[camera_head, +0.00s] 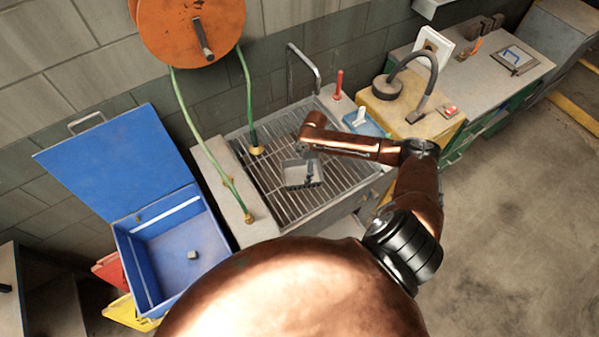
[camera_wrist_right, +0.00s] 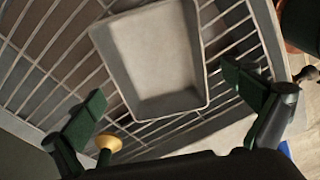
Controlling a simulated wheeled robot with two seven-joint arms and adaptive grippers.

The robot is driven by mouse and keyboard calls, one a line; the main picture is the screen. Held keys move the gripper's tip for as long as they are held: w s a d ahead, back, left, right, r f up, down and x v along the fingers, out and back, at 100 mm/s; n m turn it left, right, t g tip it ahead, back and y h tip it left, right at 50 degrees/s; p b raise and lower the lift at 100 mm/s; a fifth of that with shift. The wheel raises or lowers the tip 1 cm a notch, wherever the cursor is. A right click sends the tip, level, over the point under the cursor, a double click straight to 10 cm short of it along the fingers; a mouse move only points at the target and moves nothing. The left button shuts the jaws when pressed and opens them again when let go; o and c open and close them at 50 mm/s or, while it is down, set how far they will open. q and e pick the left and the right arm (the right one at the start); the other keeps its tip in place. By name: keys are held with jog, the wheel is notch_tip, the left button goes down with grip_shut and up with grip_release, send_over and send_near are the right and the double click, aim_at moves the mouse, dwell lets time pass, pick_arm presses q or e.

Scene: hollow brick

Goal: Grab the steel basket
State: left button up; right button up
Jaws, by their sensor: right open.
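The steel basket (camera_head: 296,174) is a small grey open-topped tray on the slatted metal grate of the sink. My right arm reaches over the grate from the right, and my right gripper (camera_head: 312,178) is at the basket, partly hiding its right side. In the right wrist view the basket (camera_wrist_right: 155,62) lies ahead between the two dark fingers of my right gripper (camera_wrist_right: 168,102). The fingers are spread wide, with nothing between their tips, and the basket looks empty. My left gripper does not show in either view.
Green hoses (camera_head: 196,130) hang from an orange reel (camera_head: 190,28) onto the sink's left side. A blue bin (camera_head: 152,256) with its lid up stands left. A yellowish workbench (camera_head: 412,104) with a lamp stands right. Open floor (camera_head: 510,200) lies at right.

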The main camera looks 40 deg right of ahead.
aim_at(301, 177)
jog(key=f, duration=0.2)
jog(key=f+p, duration=0.1)
jog(key=shift+w+a+f, duration=0.1)
jog(key=shift+w+a, duration=0.2)
jog(key=shift+w+f, duration=0.2)
jog(key=shift+f, duration=0.95)
jog(key=shift+s+f, duration=0.15)
jog(key=shift+s, duration=0.1)
jog(key=shift+w, duration=0.15)
jog(key=shift+c, duration=1.1)
jog(key=c, duration=0.9)
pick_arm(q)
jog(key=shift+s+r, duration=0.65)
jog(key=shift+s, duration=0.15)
pick_arm(e)
jog(key=shift+r, duration=0.2)
